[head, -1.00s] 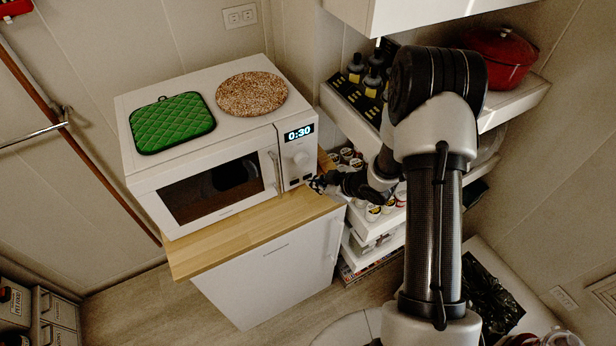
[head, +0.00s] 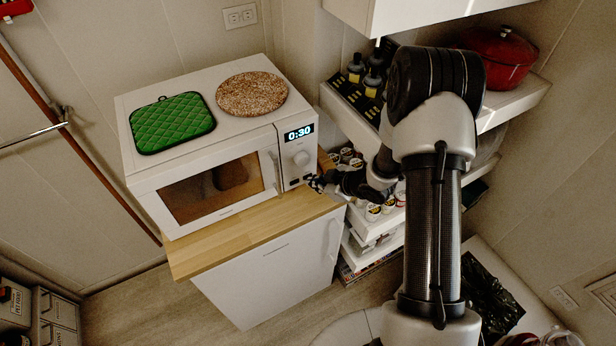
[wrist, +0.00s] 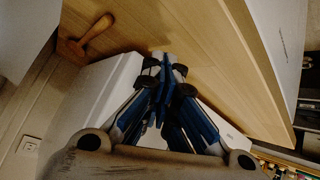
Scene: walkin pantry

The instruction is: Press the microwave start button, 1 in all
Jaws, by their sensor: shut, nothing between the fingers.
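The white microwave (head: 205,204) stands on a wooden-topped cabinet. Its display (head: 299,133) reads 0:30, and a round dial (head: 301,158) sits below it. Small dark buttons (head: 294,182) lie low on the control panel; their labels are too small to read. The door is closed and its window (head: 212,192) glows warm, with a dark shape inside. My gripper (head: 317,184) is shut and empty at the panel's lower right corner, close to the buttons; I cannot tell whether it touches. In the wrist view the shut fingers (wrist: 166,65) appear against the wooden top.
A green quilted mat (head: 172,122) and a round speckled board (head: 251,94) lie on the microwave. The wooden counter (head: 250,232) is clear in front. Shelves with bottles, cups and a red pot (head: 500,57) stand close on the right, beside my arm.

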